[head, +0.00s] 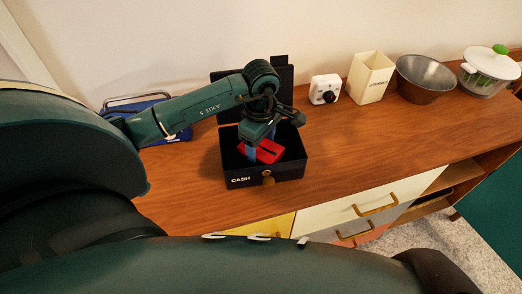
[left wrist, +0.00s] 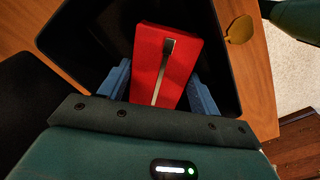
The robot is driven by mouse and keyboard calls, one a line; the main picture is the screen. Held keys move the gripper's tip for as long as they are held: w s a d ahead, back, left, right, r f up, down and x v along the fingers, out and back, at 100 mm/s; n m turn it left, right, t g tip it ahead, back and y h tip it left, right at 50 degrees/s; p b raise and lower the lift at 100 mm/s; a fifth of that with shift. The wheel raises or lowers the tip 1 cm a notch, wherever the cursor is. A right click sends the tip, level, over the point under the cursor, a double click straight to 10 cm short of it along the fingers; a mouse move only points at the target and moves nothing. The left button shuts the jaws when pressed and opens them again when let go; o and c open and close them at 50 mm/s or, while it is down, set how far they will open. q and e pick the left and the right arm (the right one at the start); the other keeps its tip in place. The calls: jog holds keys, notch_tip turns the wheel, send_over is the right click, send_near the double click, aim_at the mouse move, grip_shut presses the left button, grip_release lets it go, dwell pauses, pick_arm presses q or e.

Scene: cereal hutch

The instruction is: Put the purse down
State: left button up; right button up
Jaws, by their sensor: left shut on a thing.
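A red purse (head: 268,152) with a grey strap and clasp shows between the fingers of my left gripper (head: 257,152). In the left wrist view the purse (left wrist: 168,62) sits between the two blue fingers of the left gripper (left wrist: 158,88), which is shut on it. The gripper points down into an open black box (head: 240,176) marked CASH on the sideboard. The purse is inside the box's opening; whether it touches the floor of the box is hidden. My right gripper is not in view.
The box's raised lid (head: 288,82) stands behind it. A blue object (head: 150,103) lies to the left. A white device (head: 324,89), cream container (head: 369,78), metal bowl (head: 424,79) and lidded spinner (head: 489,70) stand to the right. The wood top (head: 360,150) is clear in front of them.

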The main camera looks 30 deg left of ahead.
aim_at(261, 147)
pick_arm(q)
notch_tip(261, 147, down, 3)
jog(key=shift+f, duration=0.2)
jog(key=shift+f, duration=0.2)
jog(key=o, duration=1)
jog(key=shift+o, duration=0.2)
